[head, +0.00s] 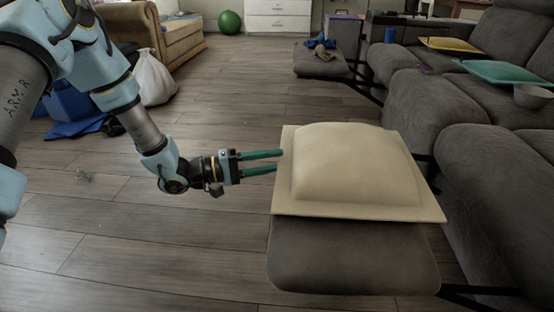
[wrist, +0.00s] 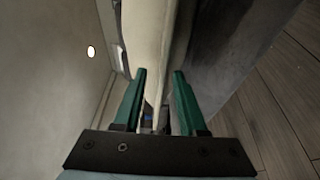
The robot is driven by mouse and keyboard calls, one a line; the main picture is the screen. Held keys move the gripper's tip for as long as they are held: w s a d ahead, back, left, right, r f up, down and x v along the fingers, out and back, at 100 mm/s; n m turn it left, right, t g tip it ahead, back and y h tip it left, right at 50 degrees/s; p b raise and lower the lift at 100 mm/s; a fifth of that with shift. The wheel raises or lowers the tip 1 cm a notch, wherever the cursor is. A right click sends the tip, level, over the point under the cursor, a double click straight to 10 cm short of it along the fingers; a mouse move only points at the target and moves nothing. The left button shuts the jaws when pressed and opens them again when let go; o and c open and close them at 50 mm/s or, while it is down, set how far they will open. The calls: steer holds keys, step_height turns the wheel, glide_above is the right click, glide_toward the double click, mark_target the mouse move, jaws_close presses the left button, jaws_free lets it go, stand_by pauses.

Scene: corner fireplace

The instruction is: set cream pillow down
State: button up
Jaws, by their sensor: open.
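The cream pillow (head: 350,165) lies flat on the raised grey footrest (head: 350,262) of the sofa, its flat border reaching past the footrest's left edge. My gripper (head: 281,161) is at the pillow's left edge in the head view, with its two green fingers pointing right. In the wrist view my gripper (wrist: 159,75) is open, and the pillow's pale edge (wrist: 150,35) shows ahead of and between the fingertips. I cannot tell whether a finger touches the pillow. The footrest's dark side (wrist: 222,40) is at the right there.
Another footrest (head: 318,64) holds small items. A white bag (head: 153,80) stands at left.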

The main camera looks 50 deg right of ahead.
steer(key=p+v, duration=0.2)
steer(key=v, duration=0.8)
steer(key=shift+a, duration=0.2)
steer(key=shift+w, duration=0.25)
